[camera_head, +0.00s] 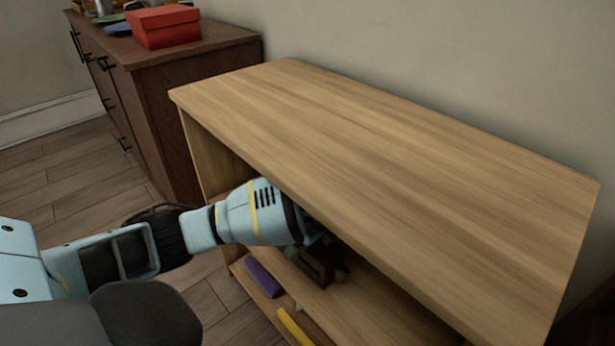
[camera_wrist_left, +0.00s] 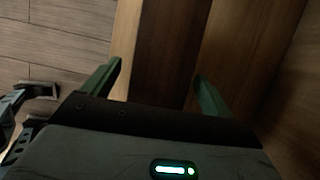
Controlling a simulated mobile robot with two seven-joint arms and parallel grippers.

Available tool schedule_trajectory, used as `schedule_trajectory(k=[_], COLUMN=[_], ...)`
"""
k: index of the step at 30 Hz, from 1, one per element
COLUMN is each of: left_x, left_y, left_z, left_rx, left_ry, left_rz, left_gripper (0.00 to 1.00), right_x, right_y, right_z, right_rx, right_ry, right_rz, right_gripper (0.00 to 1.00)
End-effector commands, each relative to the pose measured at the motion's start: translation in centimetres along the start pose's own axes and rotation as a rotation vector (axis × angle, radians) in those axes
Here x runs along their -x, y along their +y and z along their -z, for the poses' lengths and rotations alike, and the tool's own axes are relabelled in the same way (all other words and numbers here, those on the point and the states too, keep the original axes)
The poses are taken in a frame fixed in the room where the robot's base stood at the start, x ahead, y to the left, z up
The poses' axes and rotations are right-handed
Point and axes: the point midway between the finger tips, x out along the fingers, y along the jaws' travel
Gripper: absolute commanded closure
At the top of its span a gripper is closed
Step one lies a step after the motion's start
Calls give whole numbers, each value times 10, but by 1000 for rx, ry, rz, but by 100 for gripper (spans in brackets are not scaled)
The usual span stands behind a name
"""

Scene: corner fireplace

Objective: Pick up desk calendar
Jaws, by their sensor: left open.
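My left arm reaches into the open front of a light wooden shelf unit (camera_head: 400,150). My left gripper shows in the wrist view (camera_wrist_left: 158,72) with its two green fingers apart and nothing visibly clamped. Brown wooden surfaces lie beyond the fingers. In the head view the gripper's fingers are mostly hidden under the top board. A small dark brown object (camera_head: 319,264) stands on the shelf board just by the gripper. I cannot tell whether it is the desk calendar, and no other thing in view is clearly a calendar.
A purple item (camera_head: 262,279) and a yellow item (camera_head: 294,327) lie on the lower shelf. The unit's top is bare and overhangs my gripper closely. A dark cabinet (camera_head: 165,100) with a red box (camera_head: 163,27) stands at the left. The floor in front (camera_head: 75,195) is clear.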

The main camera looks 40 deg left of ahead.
Motion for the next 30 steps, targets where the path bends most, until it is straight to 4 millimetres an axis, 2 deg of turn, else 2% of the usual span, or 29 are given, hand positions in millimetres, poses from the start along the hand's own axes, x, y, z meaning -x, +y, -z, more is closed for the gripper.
schedule_trajectory(k=[1, 4, 13, 25, 30], left_x=[-4, -13, -13, -13, -13], left_y=[0, 0, 0, 0, 0], left_z=[-6, -4, -5, -5, -5], left_rx=[0, -3, -2, -1, -1], left_ry=[-1, 1, 0, 0, 0], left_rz=[0, -1, 2, 1, 2], left_gripper=[15, 15, 15, 67, 69], right_x=[-3, -9, -12, -10, -8], right_y=[0, 1, 2, 1, 0], right_z=[-1, -2, 3, -2, -6], right_rx=[0, -1, 1, -2, -3], right_ry=[-1, -2, 8, -2, -10], right_rz=[0, 1, -1, 0, 1], right_gripper=[64, 64, 64, 64, 64])
